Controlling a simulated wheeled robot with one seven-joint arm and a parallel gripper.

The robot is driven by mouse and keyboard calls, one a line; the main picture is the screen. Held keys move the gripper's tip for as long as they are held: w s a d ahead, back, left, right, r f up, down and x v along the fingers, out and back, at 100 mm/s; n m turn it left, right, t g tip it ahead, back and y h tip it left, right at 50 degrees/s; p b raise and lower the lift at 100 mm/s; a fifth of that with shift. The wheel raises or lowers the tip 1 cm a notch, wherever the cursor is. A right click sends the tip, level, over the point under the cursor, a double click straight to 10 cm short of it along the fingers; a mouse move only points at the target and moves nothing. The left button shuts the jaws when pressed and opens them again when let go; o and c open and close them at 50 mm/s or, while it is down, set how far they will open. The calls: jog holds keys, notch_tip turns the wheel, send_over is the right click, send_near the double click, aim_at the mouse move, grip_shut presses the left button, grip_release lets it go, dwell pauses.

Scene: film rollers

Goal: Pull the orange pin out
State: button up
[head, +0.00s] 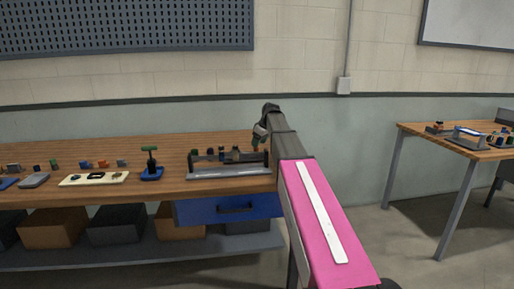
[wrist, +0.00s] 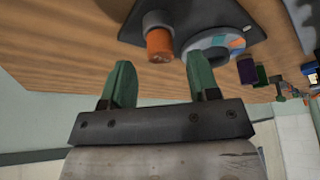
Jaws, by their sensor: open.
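The orange pin (wrist: 159,44) shows in the wrist view as a short orange cylinder in a grey round collar (wrist: 157,20) on a dark plate (wrist: 256,22). My gripper (wrist: 159,66) has two green fingers spread apart with nothing between them. The pin's end lies just beyond the fingertips, roughly in line with the gap; I see no contact. In the head view my gripper (head: 261,133) is at the right end of the wooden bench, by the grey fixture (head: 228,172). My arm partly hides that end, and the pin is too small to make out surely there.
A disc with coloured patches (wrist: 214,44) sits right beside the pin on the plate. Purple (wrist: 246,70) and green blocks stand farther right. On the bench are a blue-based green-handled device (head: 151,168) and a cream board (head: 94,179). A second table (head: 470,147) stands at right.

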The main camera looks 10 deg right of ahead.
jog(key=shift+x, duration=1.55)
grip_shut()
jog(key=shift+r, duration=0.9)
grip_release()
